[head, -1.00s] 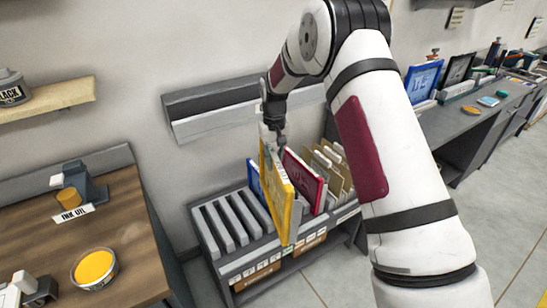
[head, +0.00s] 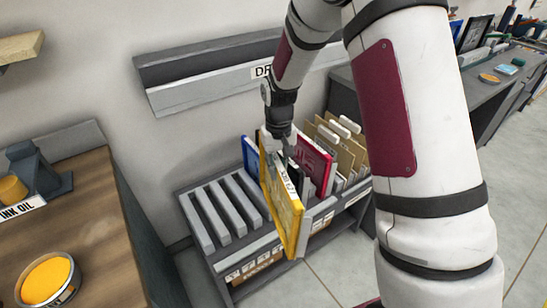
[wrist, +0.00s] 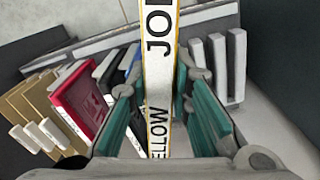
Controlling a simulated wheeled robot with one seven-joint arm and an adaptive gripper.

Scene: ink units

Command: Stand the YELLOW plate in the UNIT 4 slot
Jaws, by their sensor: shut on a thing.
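The yellow plate (head: 283,212) hangs upright and slightly tilted over the front of the slotted rack (head: 222,262). My gripper (head: 281,150) is shut on its top edge. In the wrist view my gripper's teal pads (wrist: 160,88) flank the plate's white, lettered edge (wrist: 160,60), which reads JOB and YELLOW. The empty slots of the rack (head: 228,212) are left of the plate. The rack's front labels are too small to read, and the plate covers some, so I cannot tell which slot is UNIT 4. The plate's lower edge reaches past the rack's front.
A blue plate (head: 250,152) stands behind the yellow one. A red plate (head: 313,162) and tan boards (head: 340,142) stand to its right. A wooden bench (head: 85,215) with an ink tin (head: 48,280) is at the left. A grey wall rail (head: 215,75) is above the rack.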

